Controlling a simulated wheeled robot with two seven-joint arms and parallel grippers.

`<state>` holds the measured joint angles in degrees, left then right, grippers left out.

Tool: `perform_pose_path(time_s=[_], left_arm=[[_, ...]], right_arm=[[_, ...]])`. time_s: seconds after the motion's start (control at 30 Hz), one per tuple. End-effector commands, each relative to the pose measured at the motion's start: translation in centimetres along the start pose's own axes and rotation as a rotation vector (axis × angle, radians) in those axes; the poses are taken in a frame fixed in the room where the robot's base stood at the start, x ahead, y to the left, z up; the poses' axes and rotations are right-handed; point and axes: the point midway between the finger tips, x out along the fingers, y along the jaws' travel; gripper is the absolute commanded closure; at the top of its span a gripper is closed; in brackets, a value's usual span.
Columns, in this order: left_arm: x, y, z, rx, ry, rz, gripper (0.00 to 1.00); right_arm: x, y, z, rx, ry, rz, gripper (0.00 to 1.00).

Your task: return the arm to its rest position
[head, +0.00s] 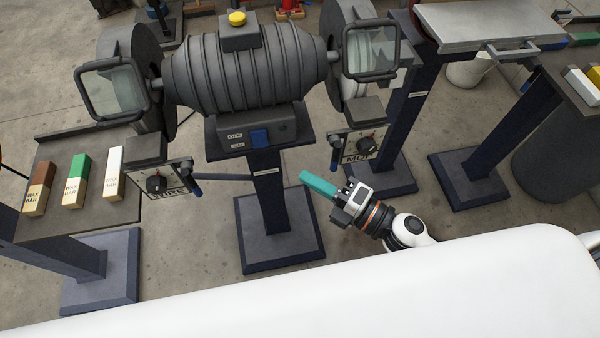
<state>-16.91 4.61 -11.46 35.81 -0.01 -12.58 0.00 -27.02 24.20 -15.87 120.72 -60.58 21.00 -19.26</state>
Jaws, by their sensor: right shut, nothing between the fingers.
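My right gripper (318,184) has teal fingers and shows right of centre, just above the edge of my white body. It is shut with nothing between the fingers, pointing up and left. It is in front of the pedestal of a dark grey bench grinder (240,75), to the right of the post in the picture and apart from it. My right arm's wrist has an orange ring and a white joint, and the rest of the arm is hidden behind my white body. My left gripper is not in view.
Wax bars (75,182) lie on a side tray (110,212) at left. Another pedestal table (490,28) and a grey bin (555,150) stand at right. Concrete floor shows around the pedestals.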

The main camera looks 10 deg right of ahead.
Motion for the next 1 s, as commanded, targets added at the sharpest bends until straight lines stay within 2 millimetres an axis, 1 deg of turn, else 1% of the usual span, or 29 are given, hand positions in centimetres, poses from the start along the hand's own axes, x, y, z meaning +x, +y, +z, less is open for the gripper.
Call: perform_pose_path(time_s=[0.03,0.17,0.57,0.67,0.77,0.83,0.87,0.9,0.97,1.0], left_arm=[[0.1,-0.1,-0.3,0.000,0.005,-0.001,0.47],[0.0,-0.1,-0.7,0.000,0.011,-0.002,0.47],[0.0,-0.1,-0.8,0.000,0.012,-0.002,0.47],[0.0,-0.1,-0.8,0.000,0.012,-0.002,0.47],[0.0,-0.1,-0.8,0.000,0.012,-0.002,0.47],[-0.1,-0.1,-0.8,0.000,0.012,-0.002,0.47],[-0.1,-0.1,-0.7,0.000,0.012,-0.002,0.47],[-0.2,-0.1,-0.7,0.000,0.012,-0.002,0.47],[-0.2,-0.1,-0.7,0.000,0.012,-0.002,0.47],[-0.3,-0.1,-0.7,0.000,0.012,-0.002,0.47]], right_arm=[[-0.2,0.0,0.0,0.001,0.000,0.001,1.00],[-0.3,-0.1,0.0,0.000,0.000,0.000,1.00],[-0.2,-0.1,0.0,0.000,0.000,0.000,1.00],[-0.2,0.5,-0.3,0.016,0.011,0.009,1.00],[-0.5,3.2,-1.6,0.094,0.066,0.050,1.00],[-1.0,6.7,-3.0,0.199,0.141,0.101,1.00],[-1.4,8.6,-3.7,0.252,0.180,0.128,1.00],[-2.1,11.3,-4.6,0.330,0.240,0.167,1.00],[-3.5,15.6,-5.7,0.453,0.337,0.226,1.00],[-4.6,18.4,-6.1,0.538,0.405,0.265,1.00]])
